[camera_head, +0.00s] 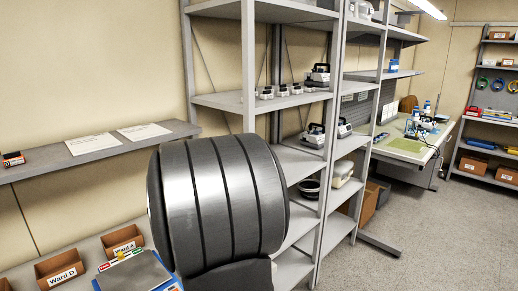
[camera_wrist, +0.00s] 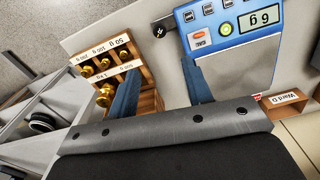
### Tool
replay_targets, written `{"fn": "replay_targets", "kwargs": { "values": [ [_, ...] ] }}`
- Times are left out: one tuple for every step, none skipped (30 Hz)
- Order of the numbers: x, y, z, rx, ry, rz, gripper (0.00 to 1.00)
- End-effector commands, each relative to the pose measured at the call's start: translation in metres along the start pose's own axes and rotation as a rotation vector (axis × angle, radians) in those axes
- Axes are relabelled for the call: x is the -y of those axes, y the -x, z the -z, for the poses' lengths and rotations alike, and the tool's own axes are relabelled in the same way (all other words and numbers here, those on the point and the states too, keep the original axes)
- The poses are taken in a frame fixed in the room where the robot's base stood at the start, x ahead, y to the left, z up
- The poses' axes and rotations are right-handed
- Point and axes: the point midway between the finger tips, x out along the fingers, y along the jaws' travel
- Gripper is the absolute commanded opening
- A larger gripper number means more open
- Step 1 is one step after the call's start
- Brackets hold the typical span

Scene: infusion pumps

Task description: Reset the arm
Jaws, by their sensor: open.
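My gripper (camera_wrist: 160,58) shows in the wrist view with its two blue fingers apart and nothing visible between them. It is over a light worktop, between a wooden weight block (camera_wrist: 112,72) on the left and a blue scale (camera_wrist: 240,50) on the right. The block holds several brass weights. The scale has a grey plate and a lit display; I cannot read its figure with confidence. In the head view my large grey ribbed arm link fills the middle, and my gripper is not visible. The scale (camera_head: 138,272) shows there at the bottom left.
Ward bins (camera_head: 62,270) stand left of the scale. A wall shelf (camera_head: 95,158) above them holds papers and a small red-and-black item. Shelving (camera_head: 262,100) with several devices stands behind my arm. A green-matted bench (camera_head: 405,147) is farther right. Floor on the right is clear.

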Motion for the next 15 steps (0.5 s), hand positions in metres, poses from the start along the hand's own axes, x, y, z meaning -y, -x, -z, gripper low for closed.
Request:
{"fn": "replay_targets", "kwargs": {
  "values": [
    [0.000, -0.011, -0.001, 0.004, 0.000, 0.001, 0.46],
    [0.000, -0.017, -0.001, 0.003, 0.000, 0.001, 0.46],
    [0.000, -0.025, -0.001, 0.003, 0.000, 0.001, 0.46],
    [0.000, -0.031, -0.001, 0.003, 0.000, 0.001, 0.46],
    [0.000, -0.037, -0.001, 0.003, 0.000, 0.001, 0.46],
    [0.000, -0.045, -0.001, 0.004, 0.000, 0.001, 0.46],
    [0.000, -0.051, -0.001, 0.003, 0.000, 0.001, 0.46],
    [0.000, -0.057, -0.001, 0.003, 0.000, 0.001, 0.46],
    [0.000, -0.066, 0.000, 0.003, 0.000, 0.001, 0.46],
    [0.000, -0.072, -0.001, 0.004, 0.000, 0.001, 0.46],
    [0.000, -0.078, -0.001, 0.003, 0.000, 0.001, 0.46],
    [0.000, -0.086, -0.001, 0.003, 0.000, 0.001, 0.46],
    [0.000, -0.092, 0.000, 0.003, 0.000, 0.001, 0.46],
    [0.000, -0.098, -0.001, 0.004, 0.000, 0.001, 0.46],
    [0.000, -0.106, -0.001, 0.003, 0.000, 0.001, 0.46]
  ]
}}
